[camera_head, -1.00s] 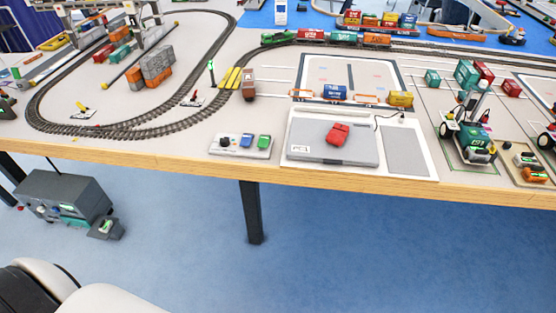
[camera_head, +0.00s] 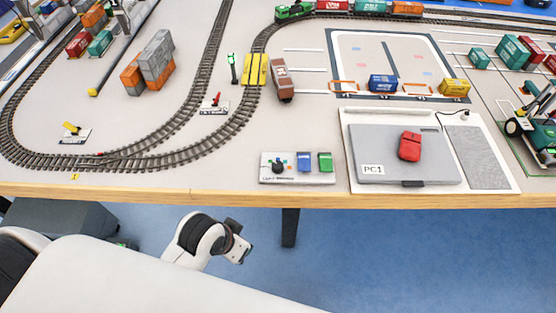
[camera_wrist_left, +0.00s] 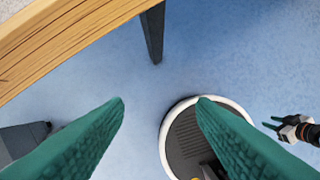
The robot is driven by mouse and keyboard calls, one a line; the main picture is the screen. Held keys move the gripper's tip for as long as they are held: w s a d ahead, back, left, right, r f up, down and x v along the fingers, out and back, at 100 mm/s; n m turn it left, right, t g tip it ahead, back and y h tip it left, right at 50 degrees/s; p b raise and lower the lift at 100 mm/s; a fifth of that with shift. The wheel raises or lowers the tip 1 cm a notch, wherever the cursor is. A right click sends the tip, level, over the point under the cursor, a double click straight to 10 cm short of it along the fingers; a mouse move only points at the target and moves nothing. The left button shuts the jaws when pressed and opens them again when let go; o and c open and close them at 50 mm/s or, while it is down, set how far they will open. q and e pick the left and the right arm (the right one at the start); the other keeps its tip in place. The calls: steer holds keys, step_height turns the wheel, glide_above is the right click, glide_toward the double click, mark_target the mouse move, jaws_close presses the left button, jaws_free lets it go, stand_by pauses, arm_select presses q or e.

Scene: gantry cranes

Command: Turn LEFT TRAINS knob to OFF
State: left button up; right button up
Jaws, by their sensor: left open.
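The control panel (camera_head: 322,178) is a small grey box near the table's front edge in the head view. The black knob (camera_head: 279,165) is on its left part, beside a blue switch (camera_head: 304,162) and a green switch (camera_head: 325,162). The panel's label and the knob's setting are too small to read. My left arm reaches in below the table edge, in front of the panel and apart from it. In the left wrist view my left gripper (camera_wrist_left: 160,100) has its two green fingers spread and empty over the floor. My right gripper (camera_wrist_left: 287,122) shows small at the right.
The wooden table edge (camera_head: 150,194) lies between my left arm and the panel. Right of the panel is a grey PC1 case (camera_head: 375,155) with a red piece (camera_head: 410,145) on it.

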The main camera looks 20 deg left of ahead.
arm_select(q)
steer(key=w+d+r+m+h, duration=0.2)
steer(key=w+d+r+m, duration=0.3)
steer(key=w+d+m, duration=0.25)
step_height(320, 180, up, 9)
steer(key=m+g+y, duration=0.3)
steer(key=m, duration=0.9)
glide_above(278, 164)
step_height(278, 164, down, 11)
steer(key=shift+a+f+p, duration=0.1)
steer(key=shift+f+p, duration=0.05)
steer(key=shift+p, duration=0.3)
arm_select(e)
steer(key=shift+w+r, duration=0.3)
steer(key=shift+r, duration=0.2)
